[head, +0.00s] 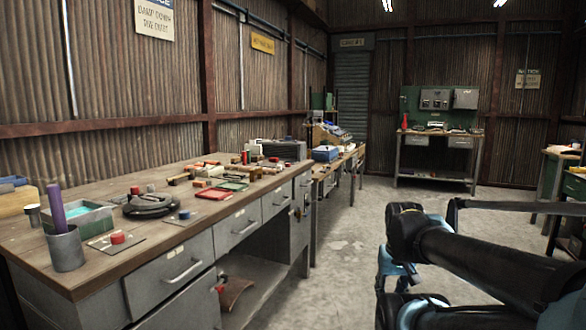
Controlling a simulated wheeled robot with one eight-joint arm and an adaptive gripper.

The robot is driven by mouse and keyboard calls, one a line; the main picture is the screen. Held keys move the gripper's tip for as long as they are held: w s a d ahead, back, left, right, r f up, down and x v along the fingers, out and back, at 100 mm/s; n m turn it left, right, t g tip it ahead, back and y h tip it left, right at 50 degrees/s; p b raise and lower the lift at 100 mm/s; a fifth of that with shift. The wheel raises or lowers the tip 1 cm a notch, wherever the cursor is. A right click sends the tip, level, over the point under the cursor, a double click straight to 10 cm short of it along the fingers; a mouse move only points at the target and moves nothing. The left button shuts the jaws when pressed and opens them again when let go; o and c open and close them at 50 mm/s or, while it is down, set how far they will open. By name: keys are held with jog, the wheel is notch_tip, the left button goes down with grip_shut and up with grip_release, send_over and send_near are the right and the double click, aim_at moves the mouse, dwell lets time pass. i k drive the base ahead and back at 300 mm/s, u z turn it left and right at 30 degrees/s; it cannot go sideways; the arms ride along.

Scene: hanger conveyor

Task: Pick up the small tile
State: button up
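Two thin grey square tiles lie flat on the wooden workbench (95,263). One tile (101,244) is near the front edge and has a red round cap on it (117,237). The other tile (176,222) is farther along and has a blue round cap on it (185,215). I cannot tell which of them is the small tile, or whether a smaller one lies among the clutter. My dark arm with light blue parts is at the lower right, over the floor and well apart from the bench. I cannot make out my gripper's fingers.
A grey cup (66,251) with a purple stick, a tray with turquoise contents (83,221) and a dark round object (150,206) crowd the tiles. A red tray (214,193) and several small tools lie farther back. The floor (350,235) beside the bench is clear.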

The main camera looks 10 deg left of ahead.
aim_at(244, 168)
jog(key=z, duration=0.3)
jog(key=i, duration=1.1)
jog(key=u, duration=0.2)
jog(key=i, duration=1.15)
jog(key=u, duration=0.65)
jog(key=i, duration=0.3)
jog(key=u, duration=0.2)
